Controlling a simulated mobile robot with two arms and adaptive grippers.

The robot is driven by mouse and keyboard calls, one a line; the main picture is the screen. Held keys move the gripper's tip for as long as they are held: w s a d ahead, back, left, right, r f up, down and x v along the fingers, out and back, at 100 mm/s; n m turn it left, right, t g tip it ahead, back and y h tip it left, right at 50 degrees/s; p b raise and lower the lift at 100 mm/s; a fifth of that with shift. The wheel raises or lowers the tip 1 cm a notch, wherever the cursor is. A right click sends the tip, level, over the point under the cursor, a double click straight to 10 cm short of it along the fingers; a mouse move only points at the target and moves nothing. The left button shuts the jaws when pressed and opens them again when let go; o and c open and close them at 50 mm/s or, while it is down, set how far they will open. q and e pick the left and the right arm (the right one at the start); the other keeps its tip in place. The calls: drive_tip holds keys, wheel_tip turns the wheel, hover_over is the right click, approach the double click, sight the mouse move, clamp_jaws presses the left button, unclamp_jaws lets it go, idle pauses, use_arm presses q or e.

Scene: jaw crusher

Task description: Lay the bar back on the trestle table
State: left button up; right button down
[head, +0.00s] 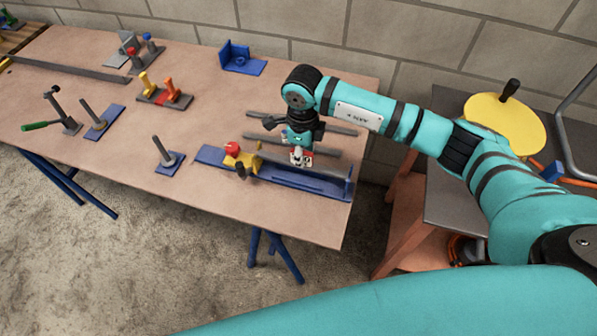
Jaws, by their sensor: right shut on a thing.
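My right gripper (299,158) points down over the right end of the trestle table (215,105). It is shut on a thin grey-brown bar (276,157), which is mostly hidden by the fingers. The bar is low over a long blue fixture (318,186) with a yellow block (241,160) and a red ball knob (232,148); I cannot tell whether it touches the fixture. Other grey bars (338,129) lie on the table just behind the gripper. My left gripper is out of view.
A blue bracket (241,62) stands near the back edge. Blue-based posts (164,152), a yellow-and-orange clamp (164,94) and a green-handled tool (60,121) stand to the left. A dark table with a yellow disc (503,118) is at the right. Bare tabletop lies left of the fixture.

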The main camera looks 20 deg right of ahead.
drive_tip(key=shift+r, duration=0.45)
idle(0.3)
